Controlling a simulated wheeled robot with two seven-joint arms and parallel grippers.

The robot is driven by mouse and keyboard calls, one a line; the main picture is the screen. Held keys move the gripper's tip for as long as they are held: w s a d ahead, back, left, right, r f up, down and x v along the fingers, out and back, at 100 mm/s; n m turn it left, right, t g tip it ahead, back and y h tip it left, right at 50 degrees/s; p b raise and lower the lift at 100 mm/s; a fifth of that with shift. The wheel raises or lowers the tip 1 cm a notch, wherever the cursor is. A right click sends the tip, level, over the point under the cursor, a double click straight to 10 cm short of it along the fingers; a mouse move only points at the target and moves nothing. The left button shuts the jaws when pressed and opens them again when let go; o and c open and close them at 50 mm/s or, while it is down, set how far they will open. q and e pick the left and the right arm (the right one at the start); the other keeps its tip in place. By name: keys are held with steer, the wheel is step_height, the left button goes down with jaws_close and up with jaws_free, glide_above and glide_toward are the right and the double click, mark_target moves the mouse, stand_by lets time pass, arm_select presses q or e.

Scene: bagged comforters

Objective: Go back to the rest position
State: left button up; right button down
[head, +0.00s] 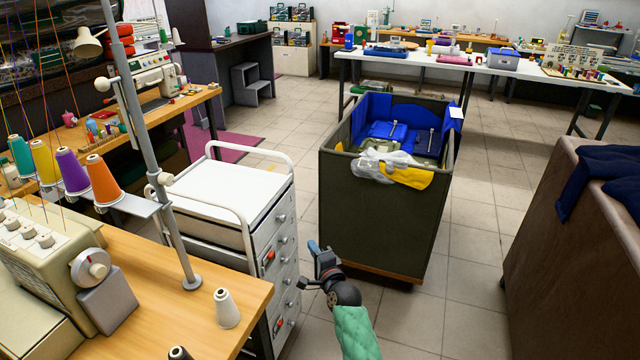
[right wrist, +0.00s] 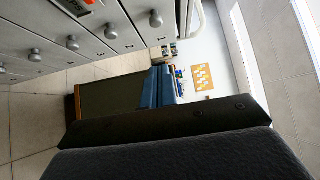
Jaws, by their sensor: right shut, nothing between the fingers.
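My right gripper (head: 318,264) shows low in the middle of the head view, at the end of my green-sleeved arm. It is shut and empty, in the air between the white drawer cart and the dark green bin. In the right wrist view its dark fingers (right wrist: 165,125) fill the lower part and hold nothing. My left gripper is not in the head view.
A white drawer cart (head: 212,190) stands left of my right gripper. A dark green wheeled bin (head: 375,215) with blue bags and a white-and-yellow bag stands ahead. A wooden sewing table (head: 130,300) is at the left, a brown bin (head: 575,260) at the right. Tiled floor (head: 470,240) is clear between the bins.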

steer(key=s+a+f+n+g, duration=0.1)
steer(key=s+f+n+g, duration=0.3)
steer(key=n, duration=0.4)
steer(key=s+d+n+g+h, duration=0.35)
steer(key=s+d, duration=0.65)
steer(key=s, duration=0.6)
steer(key=s+d+n+g+h, duration=0.35)
steer(key=s+d, duration=0.65)
steer(key=s, duration=0.5)
steer(key=s+d+f+g, duration=0.1)
steer(key=s+f, duration=0.2)
steer(key=s, duration=0.4)
steer(key=s+d+f+g, duration=0.1)
steer(key=s+f+g, duration=0.1)
steer(key=s+f, duration=0.2)
steer(key=s, duration=0.3)
steer(key=shift+s+d, duration=0.15)
steer(key=shift+s, duration=0.05)
steer(key=shift+f, duration=0.1)
